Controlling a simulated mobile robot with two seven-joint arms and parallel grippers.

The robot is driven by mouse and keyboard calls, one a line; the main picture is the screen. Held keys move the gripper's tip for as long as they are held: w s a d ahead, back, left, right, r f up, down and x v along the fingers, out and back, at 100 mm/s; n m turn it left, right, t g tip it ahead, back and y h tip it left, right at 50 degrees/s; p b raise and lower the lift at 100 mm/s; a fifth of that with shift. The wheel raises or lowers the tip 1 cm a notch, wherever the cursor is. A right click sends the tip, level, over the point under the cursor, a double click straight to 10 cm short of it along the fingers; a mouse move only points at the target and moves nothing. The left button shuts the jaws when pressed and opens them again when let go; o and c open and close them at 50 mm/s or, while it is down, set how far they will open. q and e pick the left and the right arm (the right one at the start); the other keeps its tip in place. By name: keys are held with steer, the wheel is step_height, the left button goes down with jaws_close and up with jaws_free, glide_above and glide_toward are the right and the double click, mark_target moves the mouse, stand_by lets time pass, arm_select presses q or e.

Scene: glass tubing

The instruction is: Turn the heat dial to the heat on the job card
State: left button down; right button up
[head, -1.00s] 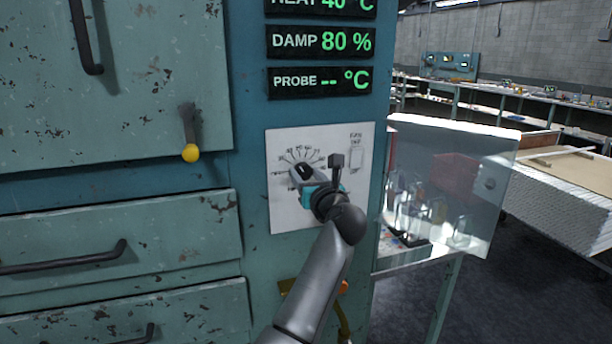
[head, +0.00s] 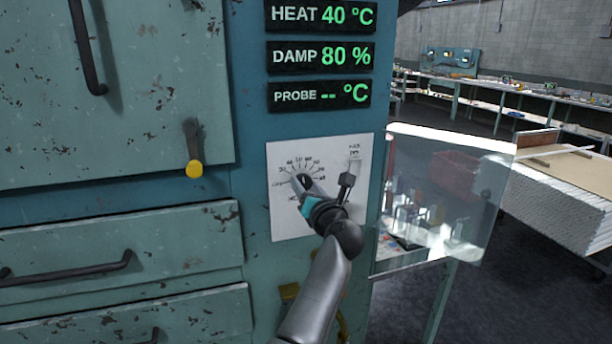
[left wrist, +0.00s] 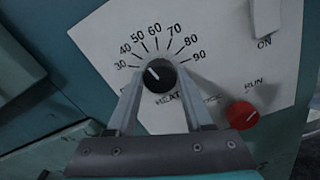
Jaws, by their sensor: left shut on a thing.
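The black heat dial (left wrist: 162,77) sits on a white panel (left wrist: 225,50) in the left wrist view, ringed by marks from 30 to 90. Its white pointer line aims up and left, about at the 40 mark. My left gripper (left wrist: 161,72) has one finger on each side of the dial and is shut on it. In the head view the dial (head: 305,181) is partly hidden by my left gripper (head: 307,187). The HEAT display (head: 320,16) above reads 40 °C. I see no job card. My right gripper is out of view.
DAMP (head: 320,56) reads 80 %, PROBE (head: 318,96) shows dashes. A yellow-knobbed lever (head: 194,169) is left of the panel; a clear pane (head: 455,190) stands to its right.

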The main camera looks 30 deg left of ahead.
arm_select(q)
steer(key=m+p, duration=0.4)
steer(key=shift+r, duration=0.2)
steer(key=shift+f+m+p, duration=0.15)
steer(key=shift+m+p, duration=0.85)
steer(key=shift+m, duration=0.2)
steer(key=shift+c, duration=1.4)
jaws_free()
